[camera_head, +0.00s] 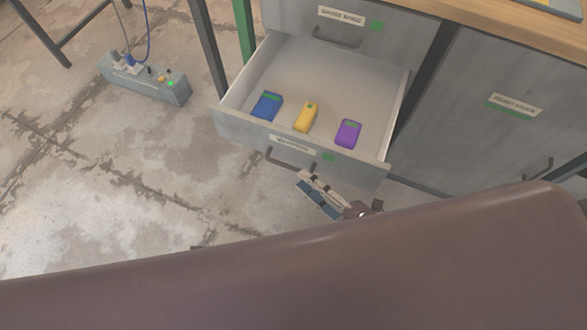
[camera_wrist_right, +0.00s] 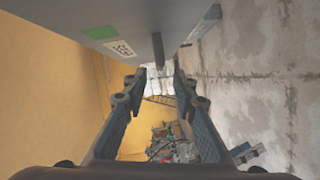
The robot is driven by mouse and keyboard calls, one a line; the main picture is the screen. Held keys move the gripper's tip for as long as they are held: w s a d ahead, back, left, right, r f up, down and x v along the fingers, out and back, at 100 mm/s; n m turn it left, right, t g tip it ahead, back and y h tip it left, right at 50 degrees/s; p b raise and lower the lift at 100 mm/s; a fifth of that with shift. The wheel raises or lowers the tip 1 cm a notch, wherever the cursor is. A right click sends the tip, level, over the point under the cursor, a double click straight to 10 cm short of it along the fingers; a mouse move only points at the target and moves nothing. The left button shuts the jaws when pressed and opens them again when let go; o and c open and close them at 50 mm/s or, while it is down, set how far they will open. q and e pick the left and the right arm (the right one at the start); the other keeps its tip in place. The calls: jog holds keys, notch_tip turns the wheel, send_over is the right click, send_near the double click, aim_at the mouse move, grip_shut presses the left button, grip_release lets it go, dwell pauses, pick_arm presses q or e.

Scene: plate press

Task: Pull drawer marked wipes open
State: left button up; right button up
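In the head view a grey drawer (camera_head: 230,126) stands pulled out of the bench. Its front label (camera_head: 292,145) is too blurred to read. A blue item (camera_head: 267,105), a yellow item (camera_head: 306,117) and a purple item (camera_head: 347,133) lie inside it. A bar handle (camera_head: 284,163) is on its front. My right gripper (camera_head: 308,187) is just below and in front of the handle's right end. In the right wrist view its fingers (camera_wrist_right: 159,75) stand apart, with a dark handle end (camera_wrist_right: 158,50) just beyond their tips; contact is unclear. My left gripper is not in view.
A shut drawer (camera_head: 358,35) with its own handle is above the open one. A cabinet door (camera_head: 470,120) with a handle is to the right. A power strip (camera_head: 145,82) with cables lies on the floor at left.

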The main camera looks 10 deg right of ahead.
jog(key=shift+v, duration=2.15)
